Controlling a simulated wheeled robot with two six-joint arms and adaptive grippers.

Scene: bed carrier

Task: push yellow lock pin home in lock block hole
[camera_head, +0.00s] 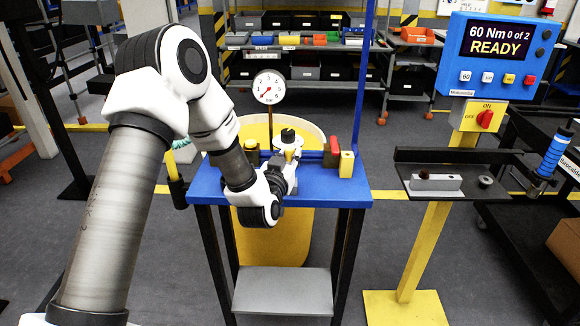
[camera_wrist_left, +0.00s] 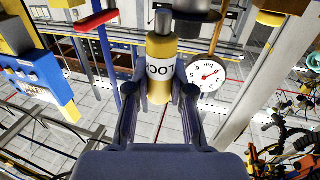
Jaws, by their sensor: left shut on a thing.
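My left gripper (camera_head: 289,168) is over the blue work table (camera_head: 325,190). In the left wrist view its two fingers (camera_wrist_left: 162,92) are shut on the sides of a yellow cylinder with a white lettered band, which looks like the yellow lock pin (camera_wrist_left: 161,48). A grey shank (camera_wrist_left: 163,20) sticks out of the cylinder's far end. A dark round part (camera_wrist_left: 196,12) is close beside the shank. I cannot make out the lock block's hole, or whether the shank is in one. In the head view the arm hides much of this spot. My right gripper is not in view.
A pressure gauge (camera_head: 269,87) stands behind the table. A red part (camera_head: 333,150) and a yellow block (camera_head: 346,164) stand to the gripper's right; a yellow knob (camera_head: 250,144) is to its left. Farther right, a dark tray (camera_head: 470,188) holds a grey block (camera_head: 435,183).

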